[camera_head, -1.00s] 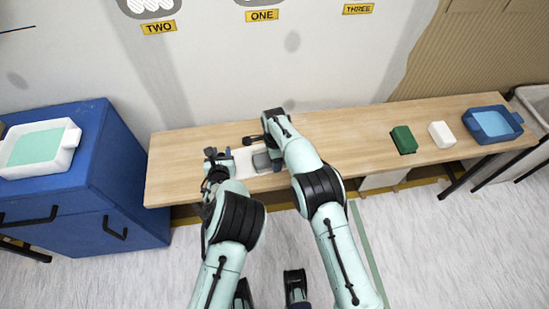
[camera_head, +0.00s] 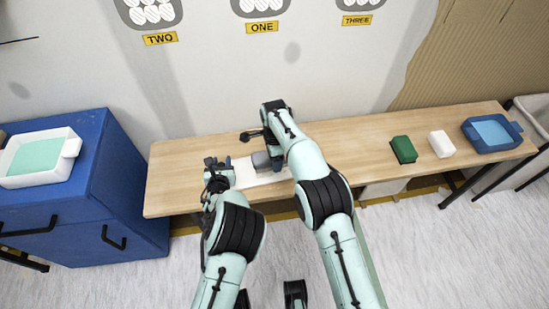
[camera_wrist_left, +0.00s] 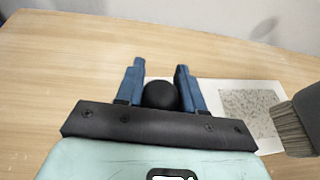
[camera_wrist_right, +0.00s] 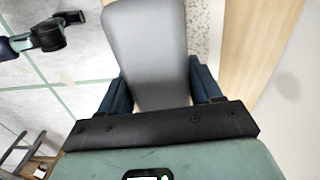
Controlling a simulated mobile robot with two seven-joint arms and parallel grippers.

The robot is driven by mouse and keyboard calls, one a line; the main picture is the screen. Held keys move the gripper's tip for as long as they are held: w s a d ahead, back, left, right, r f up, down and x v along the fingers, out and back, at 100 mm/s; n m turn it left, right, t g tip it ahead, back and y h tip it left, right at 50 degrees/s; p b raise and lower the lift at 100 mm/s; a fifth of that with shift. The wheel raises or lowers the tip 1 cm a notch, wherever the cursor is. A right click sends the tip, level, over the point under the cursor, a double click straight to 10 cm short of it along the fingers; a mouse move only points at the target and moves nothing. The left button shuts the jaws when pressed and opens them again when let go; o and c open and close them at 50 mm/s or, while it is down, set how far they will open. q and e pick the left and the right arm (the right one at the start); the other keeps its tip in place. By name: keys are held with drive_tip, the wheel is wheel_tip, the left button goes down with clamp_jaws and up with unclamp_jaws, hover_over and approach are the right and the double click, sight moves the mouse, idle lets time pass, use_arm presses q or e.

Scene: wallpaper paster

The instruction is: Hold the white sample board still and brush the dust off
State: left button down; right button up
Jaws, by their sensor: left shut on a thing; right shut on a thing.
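The white sample board (camera_head: 250,178) lies flat on the wooden table, partly hidden by my arms. A speckled grey dust patch (camera_wrist_left: 249,114) shows on it in the left wrist view. My left gripper (camera_wrist_left: 160,72) has its blue fingers on either side of a round black knob (camera_wrist_left: 160,96) at the board's left end. My right gripper (camera_wrist_right: 160,82) is shut on the grey brush (camera_wrist_right: 146,45), which also shows in the head view (camera_head: 262,160). In the left wrist view the bristles (camera_wrist_left: 291,128) are at the patch's right side; I cannot tell whether they touch it.
On the table's right stand a green block (camera_head: 404,149), a white block (camera_head: 441,144) and a blue tray (camera_head: 491,133). A blue cabinet (camera_head: 135,190) with a white tray (camera_head: 70,148) stands at the left. The table (camera_head: 350,140) is clear between brush and green block.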

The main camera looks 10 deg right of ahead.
use_arm(q)
drive_tip(key=c, duration=0.6)
unclamp_jaws()
drive_tip(key=v, duration=1.2)
drive_tip(key=shift+s, duration=0.1)
